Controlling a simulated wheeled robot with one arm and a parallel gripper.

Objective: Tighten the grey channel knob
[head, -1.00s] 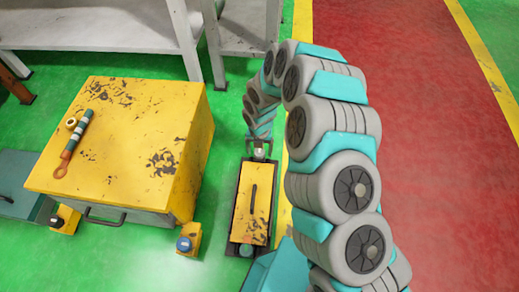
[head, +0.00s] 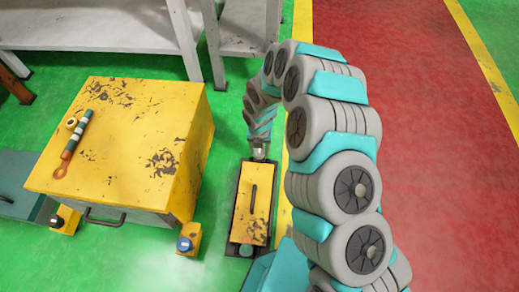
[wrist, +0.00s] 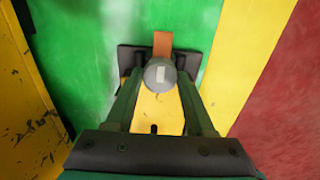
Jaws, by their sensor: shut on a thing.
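The grey channel knob (wrist: 160,73) is a round grey cap with a pale rectangular mark on its top, seen in the wrist view. It sits at the far end of a long yellow-topped unit (head: 254,205) with dark edges. My gripper (wrist: 160,80) is shut on the knob, with one green finger on each side of it. In the head view the knob (head: 259,154) is small and partly hidden beneath the end of my arm. An orange-brown strip (wrist: 163,42) shows just beyond the knob.
A worn yellow cabinet (head: 140,140) stands left of the unit, with a banded tool (head: 75,143) and a ring (head: 71,123) on top. Grey tables (head: 100,25) stand behind. Red floor lies right.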

